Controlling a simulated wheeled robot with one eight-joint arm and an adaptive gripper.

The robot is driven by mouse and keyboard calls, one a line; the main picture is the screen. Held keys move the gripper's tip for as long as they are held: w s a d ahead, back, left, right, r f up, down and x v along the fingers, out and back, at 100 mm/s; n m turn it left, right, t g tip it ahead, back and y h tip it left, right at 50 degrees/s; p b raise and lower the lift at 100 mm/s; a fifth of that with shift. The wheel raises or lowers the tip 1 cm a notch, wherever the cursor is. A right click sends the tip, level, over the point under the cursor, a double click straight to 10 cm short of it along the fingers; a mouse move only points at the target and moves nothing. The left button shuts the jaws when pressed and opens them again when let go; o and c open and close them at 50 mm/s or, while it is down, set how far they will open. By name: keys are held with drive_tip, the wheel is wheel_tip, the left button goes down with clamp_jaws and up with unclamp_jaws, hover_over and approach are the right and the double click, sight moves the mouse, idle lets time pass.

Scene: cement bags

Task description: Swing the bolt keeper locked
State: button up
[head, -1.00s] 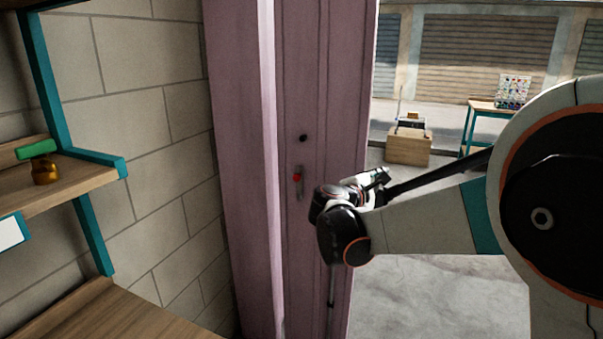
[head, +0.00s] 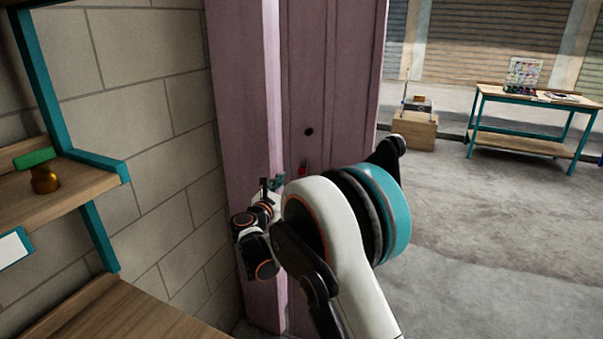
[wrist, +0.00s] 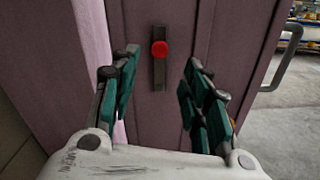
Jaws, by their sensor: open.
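The bolt keeper shows as a red knob (wrist: 159,48) on an upright dark narrow plate (wrist: 159,76) on the pink door (wrist: 222,50). In the head view the red knob (head: 302,169) is small, and my arm hides most of the plate below it. My gripper (wrist: 160,65) is open and empty. In the wrist view its teal-padded fingers stand either side of the plate, with the knob between and beyond the tips, and I see no contact. In the head view my gripper (head: 272,184) is left of and slightly below the knob, close to the door edge.
A round black fitting (head: 308,131) sits on the door above the knob. A grey bar handle (wrist: 284,62) is at the right in the wrist view. A block wall (head: 150,130) and wooden shelf (head: 85,183) stand left. Open concrete floor (head: 470,230) lies right.

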drive_tip(key=b+x, duration=0.2)
drive_tip(key=x, duration=0.8)
drive_tip(key=shift+w+d, duration=0.15)
drive_tip(key=shift+w, duration=0.2)
drive_tip(key=shift+c, duration=0.4)
clamp_jaws()
